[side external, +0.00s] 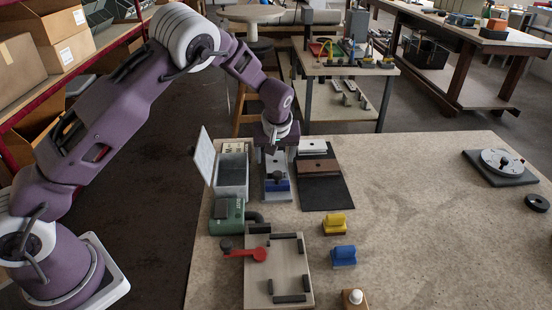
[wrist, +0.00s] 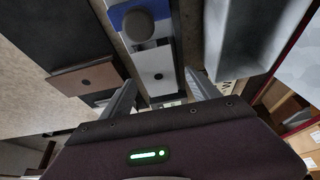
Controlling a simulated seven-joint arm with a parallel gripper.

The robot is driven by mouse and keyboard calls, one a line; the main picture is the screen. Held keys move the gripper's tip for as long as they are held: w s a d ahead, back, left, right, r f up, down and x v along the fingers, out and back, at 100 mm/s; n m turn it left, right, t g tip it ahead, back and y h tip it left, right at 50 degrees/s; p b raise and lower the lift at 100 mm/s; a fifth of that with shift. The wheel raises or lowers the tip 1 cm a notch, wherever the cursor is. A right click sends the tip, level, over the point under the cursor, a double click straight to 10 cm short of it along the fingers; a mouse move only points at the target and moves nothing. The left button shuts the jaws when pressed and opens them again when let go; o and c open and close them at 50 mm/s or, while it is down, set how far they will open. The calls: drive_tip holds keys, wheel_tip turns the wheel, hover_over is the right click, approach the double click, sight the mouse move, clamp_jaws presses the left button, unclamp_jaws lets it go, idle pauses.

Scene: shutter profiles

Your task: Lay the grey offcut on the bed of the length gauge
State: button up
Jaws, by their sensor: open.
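The length gauge (side external: 278,196) is a narrow grey bed with a blue stop (side external: 283,186) and a dark round knob; the blue stop also shows at the top of the wrist view (wrist: 128,14). A light grey piece with a dark hole, apparently the grey offcut (wrist: 156,62), lies along the bed against or close to the blue stop. My gripper (wrist: 162,88) is open, pointing down over the gauge's far end, with one finger on each side of the bed. In the side view my gripper (side external: 275,150) hides most of this piece.
A grey open box (side external: 233,185) and upright white panel (side external: 203,156) stand close on the left. A jig board (side external: 278,272) lies in front. The table's right is mostly clear.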

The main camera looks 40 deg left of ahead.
drive_tip(key=v, duration=1)
drive_tip(key=shift+s+r, duration=0.15)
drive_tip(key=shift+r, duration=0.1)
drive_tip(key=s+r+m+t+h, duration=0.1)
drive_tip(key=s+r+m+h, duration=0.2)
drive_tip(key=s+r, duration=1.1)
drive_tip(key=s+d+m, duration=0.1)
drive_tip(key=s+m, duration=0.2)
drive_tip(key=s, duration=0.7)
drive_tip(key=s+d+f+m+t, duration=0.1)
drive_tip(key=s+m, duration=0.2)
drive_tip(key=s, duration=0.8)
drive_tip(key=shift+s+d+f+t, duration=0.25)
drive_tip(key=shift+s+d+t, duration=0.05)
drive_tip(key=shift+d, duration=0.05)
